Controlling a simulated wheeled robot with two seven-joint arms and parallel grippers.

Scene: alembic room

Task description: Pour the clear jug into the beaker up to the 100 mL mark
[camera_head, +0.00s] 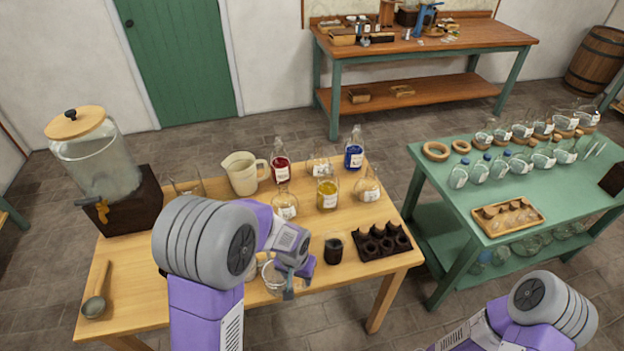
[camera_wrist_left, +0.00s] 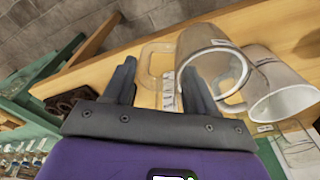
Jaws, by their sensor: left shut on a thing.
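My left gripper (camera_head: 294,284) is shut on the clear jug (camera_head: 271,278), low over the table's front part. My arm hides part of the jug. In the left wrist view the clear jug (camera_wrist_left: 207,68) has its handle between my gripper's fingers (camera_wrist_left: 160,82). A clear glass beaker (camera_head: 188,187) stands at the back left of the table, partly behind my arm. It seems to show at the lower right of the left wrist view (camera_wrist_left: 297,150). I cannot make out the marks or the liquid level. My right gripper is out of view; only its arm shows.
On the wooden table (camera_head: 125,290) are a cream jug (camera_head: 242,174), several labelled flasks, a dark-filled cup (camera_head: 333,249), a dark rack (camera_head: 383,241) and a ladle (camera_head: 95,305). A dispenser (camera_head: 97,165) stands at left. A green table (camera_head: 432,205) stands right.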

